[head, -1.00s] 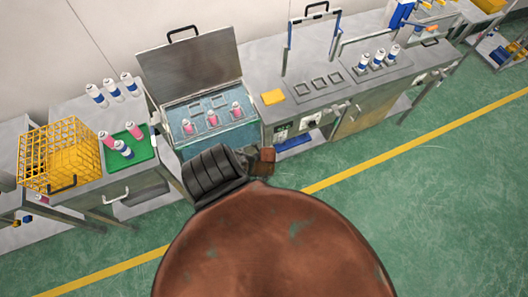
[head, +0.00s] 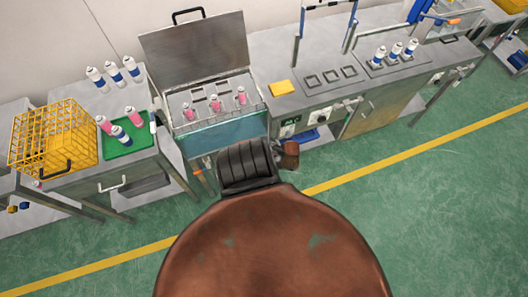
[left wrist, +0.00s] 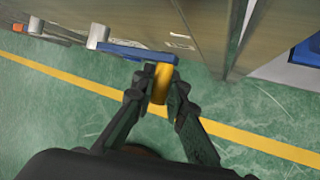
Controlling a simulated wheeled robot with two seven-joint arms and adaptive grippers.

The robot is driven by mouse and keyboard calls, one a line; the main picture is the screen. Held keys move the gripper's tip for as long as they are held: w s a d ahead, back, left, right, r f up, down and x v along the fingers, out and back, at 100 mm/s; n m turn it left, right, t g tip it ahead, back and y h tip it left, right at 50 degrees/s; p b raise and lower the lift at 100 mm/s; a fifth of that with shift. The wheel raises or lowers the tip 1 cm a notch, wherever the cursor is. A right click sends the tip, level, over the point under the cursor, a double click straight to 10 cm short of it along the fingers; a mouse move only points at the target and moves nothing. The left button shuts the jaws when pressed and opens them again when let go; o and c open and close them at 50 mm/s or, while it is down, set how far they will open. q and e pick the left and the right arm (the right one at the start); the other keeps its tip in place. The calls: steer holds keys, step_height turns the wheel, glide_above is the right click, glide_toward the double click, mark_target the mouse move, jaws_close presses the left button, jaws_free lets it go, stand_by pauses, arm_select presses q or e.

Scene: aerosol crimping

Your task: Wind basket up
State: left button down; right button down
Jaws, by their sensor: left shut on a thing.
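The basket (head: 202,103) is a grey rack in the open water tank (head: 222,135), near the tank's top, with three pink-bodied cans (head: 214,102) upright in it. Blue-green water or glass shows below it at the front. In the left wrist view my left gripper (left wrist: 161,92) is shut on a yellow crank knob (left wrist: 161,82) at the end of a blue crank arm (left wrist: 138,52). In the head view my own arm hides that gripper and the crank. My right gripper is not in view.
The raised tank lid (head: 195,50) stands behind the basket. To the left are a green tray (head: 140,140) with cans and a yellow wire crate (head: 52,140). To the right is a bench with a yellow block (head: 281,88). Green floor is clear in front.

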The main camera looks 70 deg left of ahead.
arm_select(q)
steer(key=shift+w+d, duration=0.2)
steer(key=shift+w, duration=0.25)
steer(key=c, duration=2)
jaws_free()
steer(key=shift+s, duration=0.1)
steer(key=shift+o, duration=0.5)
steer(key=shift+s+a, duration=0.15)
steer(key=shift+s, duration=0.1)
steer(key=shift+w+d+r, duration=0.2)
steer(key=shift+d+r, duration=0.05)
steer(key=shift+r, duration=0.1)
steer(key=v, duration=1.1)
steer(key=shift+a, duration=0.1)
